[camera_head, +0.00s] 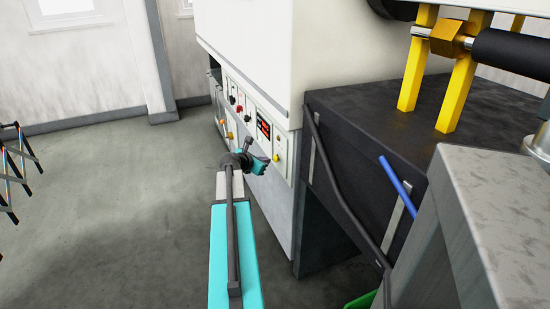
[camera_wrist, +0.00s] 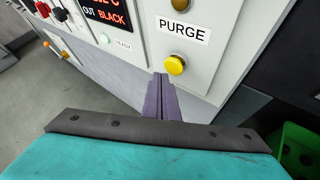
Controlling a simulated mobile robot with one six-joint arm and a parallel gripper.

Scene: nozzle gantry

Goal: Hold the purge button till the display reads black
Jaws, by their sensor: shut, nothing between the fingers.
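The yellow purge button (camera_wrist: 175,65) sits on the panel under a white PURGE label (camera_wrist: 182,30). It also shows in the head view (camera_head: 277,158). The display (camera_wrist: 106,14) shows red text on black; its lower line reads "OUT BLACK", and its upper line is cut off by the frame. In the head view the display (camera_head: 264,128) is too small to read. My gripper (camera_wrist: 161,82) is shut and empty. Its tips appear just below and left of the yellow button in the wrist view; I cannot tell whether they touch it. In the head view my gripper (camera_head: 268,162) is beside the panel.
An amber lamp or knob (camera_wrist: 181,3) is above the label. Red and black knobs (camera_wrist: 50,10) and an orange knob (camera_wrist: 66,57) are at the left. A dark bench (camera_head: 370,125) with a blue rod (camera_head: 394,174) stands right. A green crate (camera_wrist: 297,148) is low right.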

